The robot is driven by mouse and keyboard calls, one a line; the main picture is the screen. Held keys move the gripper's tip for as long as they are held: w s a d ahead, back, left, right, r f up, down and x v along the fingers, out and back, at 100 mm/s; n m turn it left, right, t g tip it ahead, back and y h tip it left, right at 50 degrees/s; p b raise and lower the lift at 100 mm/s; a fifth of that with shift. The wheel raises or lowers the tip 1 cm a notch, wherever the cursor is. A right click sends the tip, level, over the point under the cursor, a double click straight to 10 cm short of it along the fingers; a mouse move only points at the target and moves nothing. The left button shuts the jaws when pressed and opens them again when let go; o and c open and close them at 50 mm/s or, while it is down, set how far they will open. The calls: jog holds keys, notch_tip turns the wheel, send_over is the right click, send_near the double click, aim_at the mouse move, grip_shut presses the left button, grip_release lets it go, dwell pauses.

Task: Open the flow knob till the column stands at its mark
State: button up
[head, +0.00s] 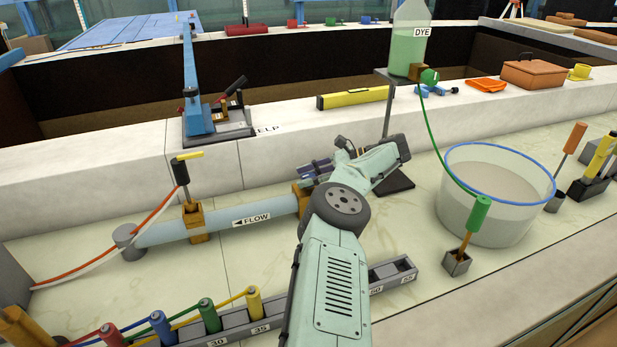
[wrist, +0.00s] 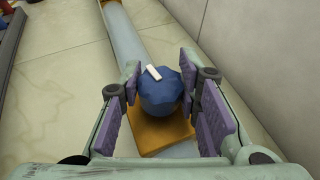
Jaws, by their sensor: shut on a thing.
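The flow knob (wrist: 160,95) is a blue faceted knob with a white pointer bar, tilted in the wrist view. It sits over a yellow-brown block (wrist: 152,135) on the pale pipe (wrist: 125,35). My gripper (wrist: 160,82) is shut on it, with purple pads on its left and right sides. In the head view my gripper (head: 318,171) is at the right end of the pipe (head: 165,232), which carries a FLOW label (head: 251,217) with an arrow pointing left. My arm hides most of the knob there. I cannot make out a column with a mark.
A numbered rack (head: 235,325) with coloured plugs lies in front. A black stand (head: 395,182) is just behind my wrist. A clear tub (head: 495,215) and green dye bottle (head: 409,40) are to the right. A pale wall runs close behind the pipe.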

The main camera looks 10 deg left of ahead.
jog(key=shift+a, duration=0.1)
jog(key=o, duration=1.1)
jog(key=shift+o, duration=0.2)
jog(key=v, duration=0.7)
jog(key=shift+d+r, duration=0.15)
jog(key=shift+d, duration=0.1)
